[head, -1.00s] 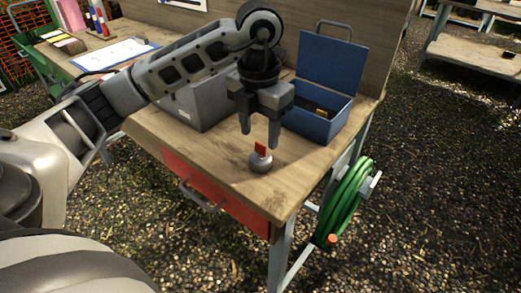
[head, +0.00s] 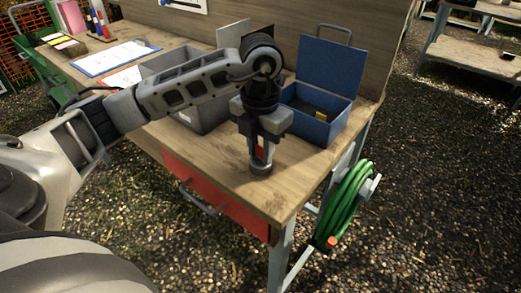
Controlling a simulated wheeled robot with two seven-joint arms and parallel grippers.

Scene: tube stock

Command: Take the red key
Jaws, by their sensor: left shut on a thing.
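The red key (head: 260,151) stands upright near the front right corner of the wooden workbench (head: 236,187). Only a small red part of it shows between the fingers. A small round grey holder (head: 260,170) is directly under it on the bench top, partly covered by the fingertips. My left gripper (head: 261,163) points straight down and is shut on the red key, its fingertips close to the holder. I cannot tell whether the key still touches the holder. My right gripper is not in view.
An open blue box (head: 313,128) with its lid up stands right behind my gripper. A grey box (head: 205,118) stands to the left, partly behind my arm. A red drawer (head: 220,196) is under the bench front. A green hose reel (head: 346,205) hangs at the right side.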

